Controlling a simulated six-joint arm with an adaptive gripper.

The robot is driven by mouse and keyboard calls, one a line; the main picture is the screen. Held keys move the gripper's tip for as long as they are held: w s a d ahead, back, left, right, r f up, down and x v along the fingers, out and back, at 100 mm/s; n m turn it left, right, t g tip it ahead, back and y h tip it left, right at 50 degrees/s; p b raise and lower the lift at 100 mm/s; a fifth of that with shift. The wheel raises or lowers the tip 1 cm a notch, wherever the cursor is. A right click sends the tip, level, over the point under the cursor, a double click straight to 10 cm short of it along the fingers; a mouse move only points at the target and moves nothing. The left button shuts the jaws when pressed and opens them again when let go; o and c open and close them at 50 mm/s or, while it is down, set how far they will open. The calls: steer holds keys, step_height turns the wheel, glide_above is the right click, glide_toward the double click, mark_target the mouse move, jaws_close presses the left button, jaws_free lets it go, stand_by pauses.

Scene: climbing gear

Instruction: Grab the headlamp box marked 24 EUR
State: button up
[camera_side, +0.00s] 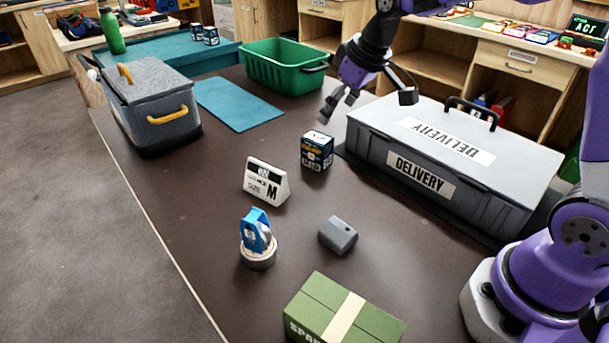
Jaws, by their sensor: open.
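A small dark blue and white box (317,151) stands upright on the brown table, left of the grey delivery case. It looks like a headlamp box, but its print is too small to read and I see no price on it. Two similar small dark boxes (204,35) stand far back on the teal surface; their markings are also unreadable. My gripper (336,112) is open and empty, pointing down in the air above and behind the near box, apart from it.
The grey DELIVERY case (500,180) stands close on the right. A white M sign (266,181), a blue pulley-like item on a round base (257,240), a grey block (338,235) and a green box (345,310) stand nearer. A green crate (284,68) and grey cooler (150,100) are behind.

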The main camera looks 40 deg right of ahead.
mark_target(318, 137)
steer(key=x, duration=0.2)
steer(key=w+x, duration=0.1)
steer(key=x, duration=0.2)
steer(key=d+x, duration=0.1)
steer(key=x, duration=0.2)
steer(key=shift+w+r, duration=0.1)
steer(key=shift+w, duration=0.25)
steer(key=x, duration=0.5)
steer(key=shift+w+d+f, duration=0.2)
steer(key=shift+d+f, duration=0.15)
steer(key=c, duration=1.3)
